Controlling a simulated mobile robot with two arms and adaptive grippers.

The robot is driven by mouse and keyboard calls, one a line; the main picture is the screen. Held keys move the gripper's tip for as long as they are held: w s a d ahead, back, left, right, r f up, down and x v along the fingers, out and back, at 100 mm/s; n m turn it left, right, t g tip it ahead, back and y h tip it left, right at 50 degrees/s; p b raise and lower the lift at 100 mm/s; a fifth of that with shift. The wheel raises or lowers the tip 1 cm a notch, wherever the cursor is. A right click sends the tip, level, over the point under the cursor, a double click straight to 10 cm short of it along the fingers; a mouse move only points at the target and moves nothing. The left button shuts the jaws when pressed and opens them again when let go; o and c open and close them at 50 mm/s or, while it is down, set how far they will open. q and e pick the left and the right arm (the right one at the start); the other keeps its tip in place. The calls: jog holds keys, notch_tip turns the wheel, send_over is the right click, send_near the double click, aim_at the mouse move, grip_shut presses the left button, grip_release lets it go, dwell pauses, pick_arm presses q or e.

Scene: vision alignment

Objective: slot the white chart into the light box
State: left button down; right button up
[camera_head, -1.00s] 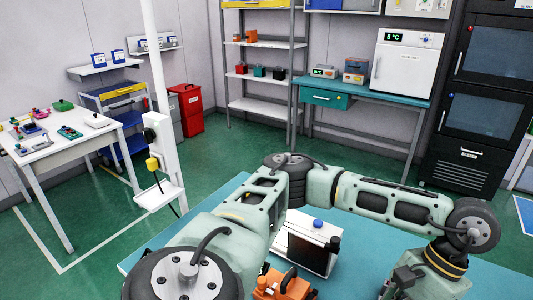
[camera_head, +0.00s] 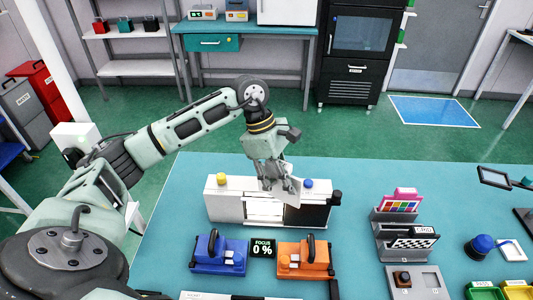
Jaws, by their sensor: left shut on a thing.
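The light box (camera_head: 225,208) is a white box with a yellow knob and a blue knob on top, a bright opening in its front and a dark panel at its right. My left gripper (camera_head: 278,184) comes down from above, just over the middle of the box. It is shut on the white chart (camera_head: 291,190), a pale tilted plate partly hidden by the fingers. I cannot tell whether the chart touches the box. My right gripper is not in view.
A blue device (camera_head: 218,253), a black display (camera_head: 263,248) reading FOCUS 0% and an orange device (camera_head: 305,260) stand before the box. A grey rack (camera_head: 390,228) at the right holds a colour chart (camera_head: 400,203) and a checkered chart (camera_head: 415,239). The table's back left is clear.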

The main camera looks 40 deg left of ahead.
pick_arm(q)
jog(key=shift+w+a+n+t+p, duration=0.6)
jog(key=shift+w+a+n, duration=0.75)
jog(key=shift+a+n, duration=1.5)
jog(key=shift+f+b, duration=2.35)
jog(key=shift+b, duration=0.05)
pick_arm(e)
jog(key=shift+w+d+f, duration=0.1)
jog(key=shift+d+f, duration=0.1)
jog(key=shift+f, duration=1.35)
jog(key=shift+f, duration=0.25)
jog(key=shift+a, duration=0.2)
pick_arm(q)
jog(key=shift+b, duration=0.6)
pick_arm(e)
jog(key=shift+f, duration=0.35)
pick_arm(q)
jog(key=shift+f+b, duration=0.35)
jog(key=shift+f, duration=0.1)
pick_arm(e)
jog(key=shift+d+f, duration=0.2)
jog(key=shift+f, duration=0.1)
